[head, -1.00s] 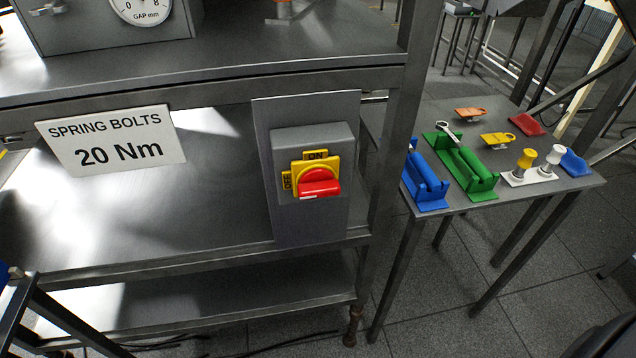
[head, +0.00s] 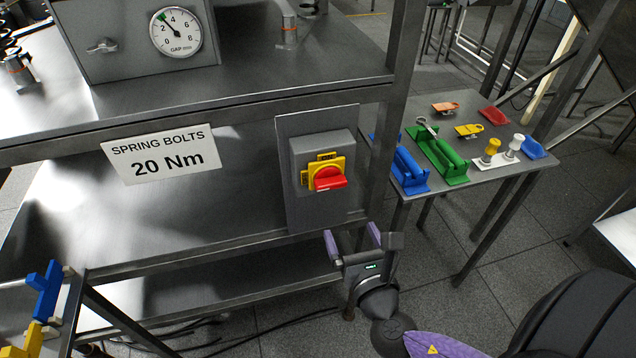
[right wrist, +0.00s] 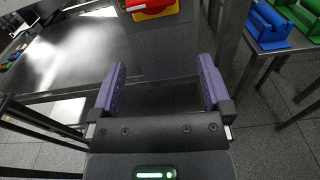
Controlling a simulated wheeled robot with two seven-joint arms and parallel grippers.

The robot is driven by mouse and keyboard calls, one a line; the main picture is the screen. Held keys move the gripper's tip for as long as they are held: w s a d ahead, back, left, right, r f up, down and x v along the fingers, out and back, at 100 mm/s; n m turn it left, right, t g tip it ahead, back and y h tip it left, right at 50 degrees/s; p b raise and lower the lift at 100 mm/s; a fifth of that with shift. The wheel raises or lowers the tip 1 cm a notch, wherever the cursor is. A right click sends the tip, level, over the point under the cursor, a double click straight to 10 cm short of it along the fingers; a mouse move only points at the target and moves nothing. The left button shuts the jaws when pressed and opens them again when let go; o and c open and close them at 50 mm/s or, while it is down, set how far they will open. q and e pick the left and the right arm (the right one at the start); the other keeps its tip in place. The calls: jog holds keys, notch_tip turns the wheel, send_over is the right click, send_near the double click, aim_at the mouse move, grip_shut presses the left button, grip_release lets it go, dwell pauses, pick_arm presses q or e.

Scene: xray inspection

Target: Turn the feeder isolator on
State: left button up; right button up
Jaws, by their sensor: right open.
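The feeder isolator (head: 323,174) is a grey box on a grey panel, with a yellow plate marked ON at the top and OFF at the left. Its red handle (head: 329,179) lies roughly sideways, toward the OFF side. The OFF lettering is too small to read now. In the right wrist view the red handle (right wrist: 147,4) shows at the top edge, partly cut off. My right gripper (head: 353,236) is open and empty, below the isolator and apart from it. Its purple fingers (right wrist: 160,82) point up toward the isolator in the wrist view.
A side table (head: 388,199) at the right holds blue and green holders, tags and knobs. A bench post (head: 385,150) stands just right of the isolator. A sign (head: 160,155) reading 20 Nm hangs left. The space in front of the isolator is clear.

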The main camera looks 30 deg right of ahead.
aim_at(332, 188)
jog(key=shift+n+t, duration=0.4)
jog(key=shift+n, duration=0.1)
jog(key=x, duration=0.3)
jog(key=r+x, duration=0.1)
jog(key=x, duration=0.2)
jog(key=r+x, duration=0.1)
jog(key=x, duration=0.3)
jog(key=shift+w+a, duration=0.1)
jog(key=shift+a, duration=0.05)
jog(key=c, duration=0.9)
